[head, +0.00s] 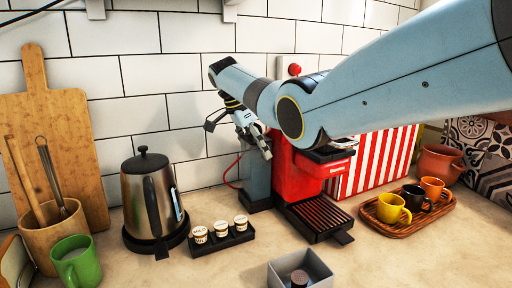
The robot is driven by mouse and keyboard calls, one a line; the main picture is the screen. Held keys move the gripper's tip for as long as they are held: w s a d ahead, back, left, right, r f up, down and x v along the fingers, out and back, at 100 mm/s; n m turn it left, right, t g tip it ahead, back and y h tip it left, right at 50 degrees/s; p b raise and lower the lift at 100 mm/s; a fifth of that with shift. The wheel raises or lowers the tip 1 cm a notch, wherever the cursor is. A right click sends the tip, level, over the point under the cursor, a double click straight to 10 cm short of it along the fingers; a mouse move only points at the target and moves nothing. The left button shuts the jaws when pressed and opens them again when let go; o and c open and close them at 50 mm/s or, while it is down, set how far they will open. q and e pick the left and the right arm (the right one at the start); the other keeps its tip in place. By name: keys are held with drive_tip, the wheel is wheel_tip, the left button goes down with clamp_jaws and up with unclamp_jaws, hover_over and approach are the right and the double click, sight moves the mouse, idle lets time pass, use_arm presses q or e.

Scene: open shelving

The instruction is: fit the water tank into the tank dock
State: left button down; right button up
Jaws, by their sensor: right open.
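A red coffee machine (300,175) stands against the tiled wall, partly hidden by my right arm. A grey-blue upright block (257,178) stands close against its left side. I cannot tell whether this block is the water tank, the tank dock or both together. My right gripper (262,145) is open, just above the upper part of this block, pointing down. I cannot tell whether it touches the block. My left gripper is out of view.
A grey box (318,268) is in front. A wooden tray with mugs (370,212) and a red-striped box (378,160) are right. Bare counter lies between.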

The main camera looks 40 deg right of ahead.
drive_tip(key=v, duration=1.2)
drive_tip(key=shift+b, duration=0.4)
